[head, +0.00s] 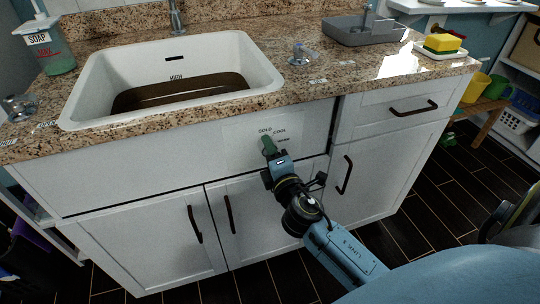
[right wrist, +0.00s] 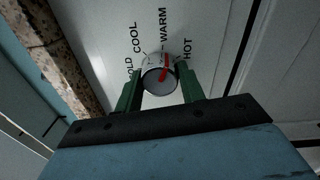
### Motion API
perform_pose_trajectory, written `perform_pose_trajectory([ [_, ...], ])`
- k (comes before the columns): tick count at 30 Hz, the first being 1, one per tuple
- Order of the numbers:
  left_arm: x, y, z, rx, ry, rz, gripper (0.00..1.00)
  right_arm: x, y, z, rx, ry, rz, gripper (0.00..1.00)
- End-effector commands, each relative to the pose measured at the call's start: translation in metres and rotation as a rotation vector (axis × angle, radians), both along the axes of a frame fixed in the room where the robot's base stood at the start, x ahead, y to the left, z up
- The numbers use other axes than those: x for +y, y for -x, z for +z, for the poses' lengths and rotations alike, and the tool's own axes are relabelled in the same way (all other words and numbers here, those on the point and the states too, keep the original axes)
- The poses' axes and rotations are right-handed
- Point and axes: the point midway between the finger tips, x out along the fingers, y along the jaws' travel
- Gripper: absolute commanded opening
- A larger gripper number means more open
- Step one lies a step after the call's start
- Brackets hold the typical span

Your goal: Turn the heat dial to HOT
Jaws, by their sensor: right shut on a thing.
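The heat dial (right wrist: 160,76) is a round pale knob with a red pointer, set on a white panel marked COLD, COOL, WARM and HOT (right wrist: 187,48). The red pointer slants up and to the right, seemingly between the WARM and HOT marks. My right gripper (right wrist: 160,88) is shut on the dial, one green finger on each side of it. In the head view my right gripper (head: 269,147) reaches the panel under the sink and hides the dial. My left gripper is not in view.
Above the panel is a speckled counter (head: 300,85) with a white sink (head: 70,118) holding brown water. Cabinet doors with dark handles (head: 344,175) are below and beside my right arm. A soap bottle (head: 47,45) and a yellow sponge (head: 442,43) stand on the counter.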

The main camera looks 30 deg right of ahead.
Motion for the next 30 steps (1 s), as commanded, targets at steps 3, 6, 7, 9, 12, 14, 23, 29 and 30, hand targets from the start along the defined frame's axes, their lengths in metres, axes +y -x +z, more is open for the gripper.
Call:
perform_pose_trajectory([
  [3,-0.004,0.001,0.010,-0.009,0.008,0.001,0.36,0.000,0.000,-0.002,-0.026,-0.113,-0.001,0.16],
  [6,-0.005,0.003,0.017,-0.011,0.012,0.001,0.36,0.000,0.000,-0.001,-0.048,-0.203,-0.002,0.16],
  [7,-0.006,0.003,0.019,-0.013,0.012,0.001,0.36,0.000,0.000,-0.001,-0.054,-0.230,-0.002,0.16],
  [9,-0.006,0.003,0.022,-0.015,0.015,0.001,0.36,0.000,0.000,-0.001,-0.069,-0.288,-0.002,0.16],
  [12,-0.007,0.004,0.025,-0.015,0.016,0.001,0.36,0.001,0.000,-0.001,-0.088,-0.367,-0.001,0.16],
  [14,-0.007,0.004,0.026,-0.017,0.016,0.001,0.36,0.001,0.000,0.000,-0.098,-0.410,-0.002,0.16],
  [23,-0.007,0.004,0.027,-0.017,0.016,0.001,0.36,0.001,0.000,0.000,-0.134,-0.560,0.000,0.16],
  [29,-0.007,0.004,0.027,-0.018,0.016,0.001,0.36,0.001,0.000,0.000,-0.145,-0.604,0.000,0.16],
  [30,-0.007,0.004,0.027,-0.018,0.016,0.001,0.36,0.001,0.000,0.000,-0.145,-0.608,0.001,0.16],
])
